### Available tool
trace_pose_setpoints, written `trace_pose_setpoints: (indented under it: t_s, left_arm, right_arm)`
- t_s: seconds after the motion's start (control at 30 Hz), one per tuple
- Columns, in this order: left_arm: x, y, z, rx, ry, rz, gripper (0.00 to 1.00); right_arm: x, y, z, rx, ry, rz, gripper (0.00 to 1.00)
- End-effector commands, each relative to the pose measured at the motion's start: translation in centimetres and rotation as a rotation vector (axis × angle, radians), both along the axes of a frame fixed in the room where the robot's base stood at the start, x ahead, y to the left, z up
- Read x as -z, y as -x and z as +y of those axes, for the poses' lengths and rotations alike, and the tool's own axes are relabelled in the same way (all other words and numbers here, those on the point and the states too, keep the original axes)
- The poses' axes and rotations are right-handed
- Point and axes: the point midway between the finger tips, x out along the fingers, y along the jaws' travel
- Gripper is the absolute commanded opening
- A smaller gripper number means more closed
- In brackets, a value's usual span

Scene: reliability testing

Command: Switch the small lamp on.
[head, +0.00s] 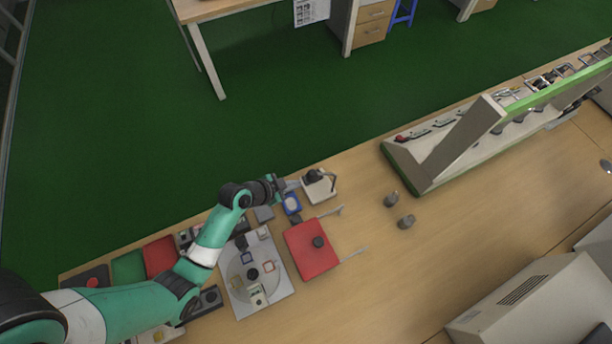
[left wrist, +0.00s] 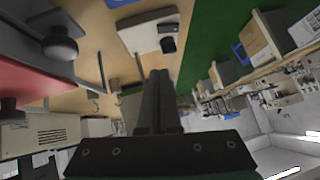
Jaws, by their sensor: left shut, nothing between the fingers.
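The small lamp (head: 320,190) has a pale square base with a dark head and arm, and stands near the far edge of the table in the head view. A pale base with dark parts, which looks like the lamp (left wrist: 143,38), shows in the left wrist view beyond the fingertips. My left gripper (head: 291,186) is just left of the lamp, with its fingers close to the base; I cannot tell whether they touch it. In the left wrist view its fingers (left wrist: 158,78) are together and empty. The lamp's switch is too small to make out. My right gripper is not in view.
A red board (head: 303,262) with a dark knob lies nearer than the lamp. A grey plate (head: 275,297) carries several small parts.

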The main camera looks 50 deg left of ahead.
Motion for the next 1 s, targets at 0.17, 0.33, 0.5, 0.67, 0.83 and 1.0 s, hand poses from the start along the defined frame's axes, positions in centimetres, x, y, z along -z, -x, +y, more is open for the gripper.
trace_pose_setpoints:
  t_s: [0.17,0.33,0.5,0.67,0.83,1.0]
  left_arm:
    - [3.7,-2.9,-0.4,0.002,0.001,0.001,0.00]
    - [5.9,-5.1,-0.5,0.000,0.001,0.003,0.00]
    - [8.2,-5.2,0.1,-0.002,0.002,0.002,0.00]
    - [8.8,-5.2,0.3,-0.002,0.001,0.000,0.00]
    - [8.7,-5.2,0.3,-0.002,0.001,0.000,0.00]
    - [8.8,-5.0,0.5,-0.006,-0.006,-0.001,0.00]
  right_arm:
    - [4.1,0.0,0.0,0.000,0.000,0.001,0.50]
    - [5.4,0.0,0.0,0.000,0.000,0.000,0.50]
    - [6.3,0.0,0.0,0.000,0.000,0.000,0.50]
    - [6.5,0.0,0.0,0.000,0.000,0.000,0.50]
    - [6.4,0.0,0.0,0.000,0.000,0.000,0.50]
    - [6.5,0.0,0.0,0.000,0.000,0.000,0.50]
